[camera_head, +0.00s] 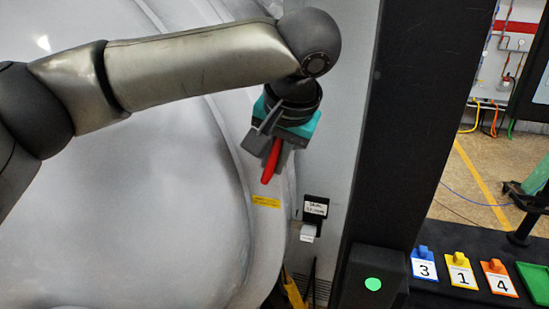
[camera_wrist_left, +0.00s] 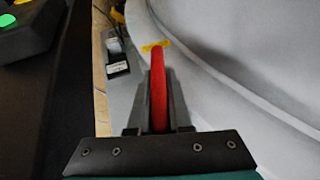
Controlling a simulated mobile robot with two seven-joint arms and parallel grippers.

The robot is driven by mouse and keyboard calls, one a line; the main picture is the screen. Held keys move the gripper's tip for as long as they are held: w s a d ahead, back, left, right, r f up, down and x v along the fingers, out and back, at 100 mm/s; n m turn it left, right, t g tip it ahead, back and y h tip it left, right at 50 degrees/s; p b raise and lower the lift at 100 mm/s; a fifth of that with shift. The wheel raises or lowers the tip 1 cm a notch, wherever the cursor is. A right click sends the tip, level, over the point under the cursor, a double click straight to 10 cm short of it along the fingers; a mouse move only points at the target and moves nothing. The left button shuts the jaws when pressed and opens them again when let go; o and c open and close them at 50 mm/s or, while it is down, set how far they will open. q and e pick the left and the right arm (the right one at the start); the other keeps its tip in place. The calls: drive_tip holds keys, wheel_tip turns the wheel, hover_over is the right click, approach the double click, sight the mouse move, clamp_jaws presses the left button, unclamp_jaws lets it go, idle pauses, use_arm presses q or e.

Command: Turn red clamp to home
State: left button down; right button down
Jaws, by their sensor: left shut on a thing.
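The red clamp (camera_head: 271,162) is a slim red handle beside the rim of the large rounded grey furnace door. It points downward, slightly tilted, in the head view. My left gripper (camera_head: 272,148) is shut on the red clamp, with the handle's lower end sticking out past the fingers. In the left wrist view the red clamp (camera_wrist_left: 158,85) runs away from the camera between the dark fingers of my left gripper (camera_wrist_left: 158,112). The clamp's mount is hidden behind the gripper. My right gripper is not in view.
A dark vertical post (camera_head: 400,130) stands close to the right of my left gripper. A small labelled switch box (camera_head: 315,207) is below right on the grey panel. Numbered blue, yellow and orange tags (camera_head: 461,270) lie on a dark surface at lower right, beside a green tray (camera_head: 535,280).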

use_arm(q)
drive_tip(key=shift+r, duration=0.1)
drive_tip(key=shift+y+p, duration=0.4)
drive_tip(key=shift+y, duration=0.2)
drive_tip(key=shift+a+m+t+y, duration=0.1)
drive_tip(key=shift+m+t+y, duration=0.2)
drive_tip(key=shift+t+y, duration=0.3)
drive_tip(key=y, duration=0.1)
drive_tip(key=t+y, duration=0.1)
drive_tip(key=m+y, duration=0.1)
drive_tip(key=y, duration=0.1)
drive_tip(key=shift+w+a+r+t, duration=0.1)
drive_tip(key=shift+a+r+t, duration=0.05)
drive_tip(key=shift+r+t, duration=0.15)
drive_tip(key=shift+a+r+m+t+y, duration=0.1)
drive_tip(key=shift+m+t+y, duration=0.3)
drive_tip(key=shift+t+y, duration=0.65)
drive_tip(key=shift+g+y, duration=0.25)
drive_tip(key=shift+y, duration=0.3)
drive_tip(key=c, duration=0.8)
unclamp_jaws()
drive_tip(key=shift+c, duration=0.2)
